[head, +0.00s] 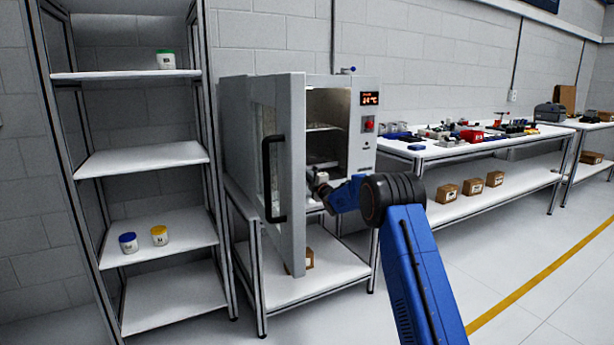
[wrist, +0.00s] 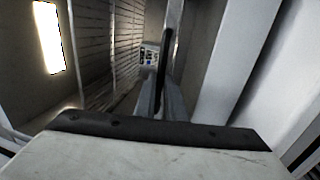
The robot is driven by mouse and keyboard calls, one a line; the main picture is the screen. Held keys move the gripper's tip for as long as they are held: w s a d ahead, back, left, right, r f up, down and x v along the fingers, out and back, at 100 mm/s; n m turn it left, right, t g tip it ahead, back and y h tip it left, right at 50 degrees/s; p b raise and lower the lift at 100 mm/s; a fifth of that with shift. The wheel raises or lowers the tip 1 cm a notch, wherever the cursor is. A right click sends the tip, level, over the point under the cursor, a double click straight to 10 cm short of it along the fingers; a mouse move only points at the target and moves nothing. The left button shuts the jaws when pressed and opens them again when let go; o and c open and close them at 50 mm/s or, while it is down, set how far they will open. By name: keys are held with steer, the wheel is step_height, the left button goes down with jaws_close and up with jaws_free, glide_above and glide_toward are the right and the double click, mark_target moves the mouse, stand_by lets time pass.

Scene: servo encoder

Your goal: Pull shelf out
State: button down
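The heating cabinet (head: 361,115) stands on a low white bench with its door (head: 291,180) swung open towards me. Inside the chamber, an upper shelf (head: 323,128) shows, and a lower shelf (head: 322,163) lies near the height of my gripper. My gripper (head: 319,181) is at the chamber opening, beside the door's inner side. In the wrist view, a slatted surface (wrist: 90,62) fills the left, and my gripper (wrist: 160,95) points along a thin dark bar. I cannot tell whether the fingers touch or hold a shelf.
The door's black handle (head: 271,180) faces left. A tall shelf rack (head: 140,158) stands to the left with several jars. A workbench (head: 480,143) with tools and parts is to the right. A box (head: 308,259) sits under the cabinet. The floor at right is clear.

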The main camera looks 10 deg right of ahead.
steer(key=shift+s, duration=0.15)
steer(key=r+v, duration=0.2)
steer(key=v, duration=1)
steer(key=r+v, duration=0.2)
steer(key=v, duration=1)
steer(key=shift+s+d+r, duration=0.2)
steer(key=shift+s+d, duration=0.05)
steer(key=shift+s, duration=0.3)
steer(key=c, duration=1.8)
jaws_free()
steer(key=v, duration=1.7)
steer(key=shift+s, duration=0.15)
